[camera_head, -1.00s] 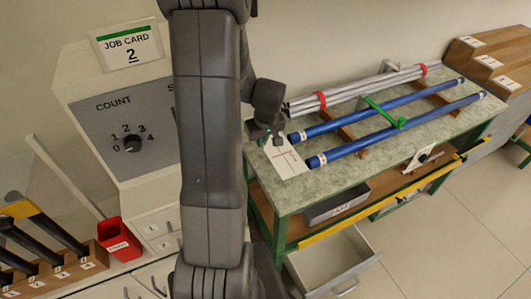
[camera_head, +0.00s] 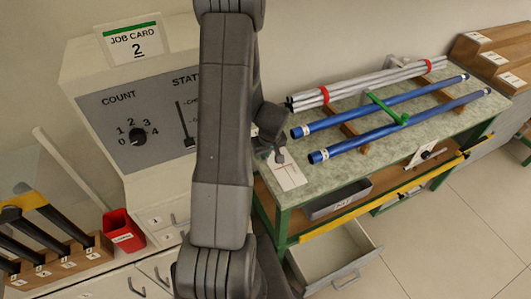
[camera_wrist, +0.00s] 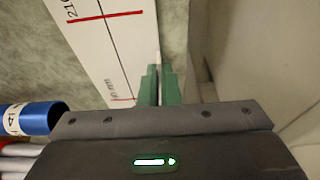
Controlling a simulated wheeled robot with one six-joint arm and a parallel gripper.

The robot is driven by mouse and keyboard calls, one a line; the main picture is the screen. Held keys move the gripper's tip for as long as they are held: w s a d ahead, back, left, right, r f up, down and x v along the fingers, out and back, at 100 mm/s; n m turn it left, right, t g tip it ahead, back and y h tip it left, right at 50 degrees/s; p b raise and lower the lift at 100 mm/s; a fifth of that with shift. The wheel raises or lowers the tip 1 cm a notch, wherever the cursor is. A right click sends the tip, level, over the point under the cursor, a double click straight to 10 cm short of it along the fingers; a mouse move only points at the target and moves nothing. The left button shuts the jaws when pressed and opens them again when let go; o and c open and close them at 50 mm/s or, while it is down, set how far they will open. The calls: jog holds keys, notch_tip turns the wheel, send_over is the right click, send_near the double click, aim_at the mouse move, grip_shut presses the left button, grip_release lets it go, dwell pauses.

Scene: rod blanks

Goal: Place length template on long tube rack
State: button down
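The length template appears to be the white card with red lines (camera_head: 289,174) at the near left end of the bench. It fills the upper left of the wrist view (camera_wrist: 100,45), with a black line, red marks and part of a number. My gripper's green fingers (camera_wrist: 159,88) are almost together at the card's right edge and appear shut on it. The contact itself is hard to see. In the head view my gripper (camera_head: 279,156) is over the card, partly behind my arm. Blue tubes (camera_head: 400,125) lie across wooden supports (camera_head: 353,136), seemingly the long tube rack.
Grey tubes with red bands (camera_head: 375,82) lie behind the blue ones. A green bar (camera_head: 387,108) crosses the blue tubes. A blue tube end (camera_wrist: 35,120) is close at the left in the wrist view. An open drawer (camera_head: 335,255) juts out below the bench (camera_head: 310,190).

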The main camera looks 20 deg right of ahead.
jog(key=shift+f+b, duration=0.25)
jog(key=shift+b, duration=0.1)
jog(key=c, duration=1.6)
grip_release()
jog(key=shift+r, duration=0.1)
jog(key=shift+c, duration=0.2)
jog(key=shift+r, duration=0.1)
jog(key=shift+r+p, duration=0.3)
jog(key=shift+r, duration=0.1)
jog(key=v, duration=1.1)
jog(key=shift+s+r+b, duration=0.15)
jog(key=shift+b, duration=0.25)
